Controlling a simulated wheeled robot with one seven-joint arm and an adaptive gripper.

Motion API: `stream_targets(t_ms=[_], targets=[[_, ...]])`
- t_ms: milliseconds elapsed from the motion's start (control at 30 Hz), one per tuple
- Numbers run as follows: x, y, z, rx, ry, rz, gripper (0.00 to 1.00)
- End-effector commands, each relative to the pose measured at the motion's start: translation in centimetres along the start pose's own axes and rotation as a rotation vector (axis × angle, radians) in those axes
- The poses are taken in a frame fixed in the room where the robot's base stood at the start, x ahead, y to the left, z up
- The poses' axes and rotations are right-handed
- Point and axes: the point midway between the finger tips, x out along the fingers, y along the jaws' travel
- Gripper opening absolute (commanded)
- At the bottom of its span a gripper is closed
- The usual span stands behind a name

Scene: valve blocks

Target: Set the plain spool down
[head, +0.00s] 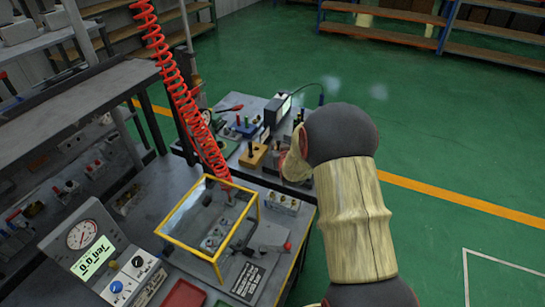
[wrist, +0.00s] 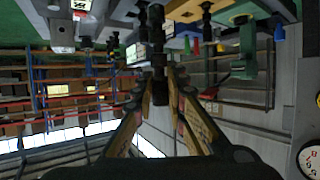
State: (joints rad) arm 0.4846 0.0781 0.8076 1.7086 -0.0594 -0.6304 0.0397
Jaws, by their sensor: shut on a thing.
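My gripper (wrist: 160,86) shows in the wrist view, its two fingers coming up from the bottom and closing on a dark, narrow, ridged spool (wrist: 157,48). The spool stands along the picture's vertical, between and beyond the fingertips. I cannot tell whether its far end touches anything. In the head view my arm covers the right middle, and neither the fingertips nor the held spool can be made out. A second dark stepped piece (wrist: 206,16) shows just right of the held one in the wrist view.
In the head view, the bench carries a yellow-framed clear box (head: 208,238), a tan block (head: 252,155), a blue block (head: 245,130), a metal valve block (head: 283,203) and a red tray (head: 185,296). A red coiled hose (head: 175,80) hangs over it. Green floor lies open to the right.

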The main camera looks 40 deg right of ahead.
Motion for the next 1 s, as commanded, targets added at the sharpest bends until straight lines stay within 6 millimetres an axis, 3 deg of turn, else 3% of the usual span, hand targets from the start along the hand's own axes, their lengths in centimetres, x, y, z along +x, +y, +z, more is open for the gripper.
stream_targets(t_ms=[133, 200, 400, 700, 900, 1000], targets=[[3.6, -0.1, 0.1, 0.000, 0.002, 0.000, 0.00], [5.0, -0.1, 1.2, 0.000, -0.001, 0.000, 0.00], [8.3, -0.1, 2.8, 0.000, 0.001, 0.000, 0.00], [10.1, -0.1, 3.6, 0.000, 0.002, 0.000, 0.00], [11.2, -0.1, 6.2, 0.000, 0.002, 0.000, 0.00], [11.2, -0.1, 6.3, 0.000, 0.003, 0.000, 0.00]])
